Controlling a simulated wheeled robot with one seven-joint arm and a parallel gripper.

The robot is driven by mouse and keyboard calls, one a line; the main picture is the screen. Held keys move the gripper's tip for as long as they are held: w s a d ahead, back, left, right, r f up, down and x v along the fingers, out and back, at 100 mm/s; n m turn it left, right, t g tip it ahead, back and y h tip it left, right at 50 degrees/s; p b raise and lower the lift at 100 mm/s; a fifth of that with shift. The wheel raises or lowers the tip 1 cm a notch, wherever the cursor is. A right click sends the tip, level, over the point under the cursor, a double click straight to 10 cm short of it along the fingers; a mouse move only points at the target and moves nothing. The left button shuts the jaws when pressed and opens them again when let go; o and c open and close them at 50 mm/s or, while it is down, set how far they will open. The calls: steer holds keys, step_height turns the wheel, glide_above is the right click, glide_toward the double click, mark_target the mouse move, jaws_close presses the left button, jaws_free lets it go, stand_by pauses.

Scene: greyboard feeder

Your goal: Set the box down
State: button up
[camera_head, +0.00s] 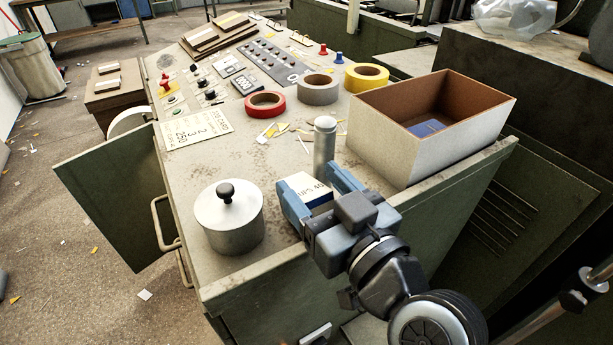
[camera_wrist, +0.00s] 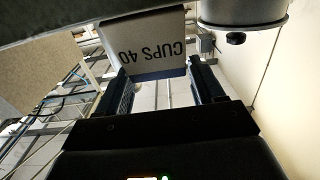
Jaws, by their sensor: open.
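The small white and blue box (camera_head: 304,186) stands near the front edge of the cabinet top (camera_head: 285,235), between a lidded metal pot and a large open box. In the wrist view the box (camera_wrist: 152,50) shows upside-down print reading "CUPS 40". My gripper (camera_head: 311,181) has its two blue fingers on either side of the box. In the wrist view the fingers (camera_wrist: 163,75) are apart, with the box at their tips. The box's underside is hidden in the head view; it appears to rest on the top.
The lidded pot (camera_head: 229,222) stands left of my gripper and a grey cylinder (camera_head: 325,148) just behind it. The open box (camera_head: 385,143) is at the right, with a blue item inside. Red (camera_head: 265,105), grey (camera_head: 317,90) and yellow (camera_head: 366,77) tape rolls lie behind.

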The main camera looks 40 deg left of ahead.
steer(key=b+v, duration=0.1)
steer(key=v, duration=0.8)
steer(key=shift+s+d+b, duration=0.15)
steer(key=shift+d+b, duration=0.15)
steer(key=shift+d, duration=0.05)
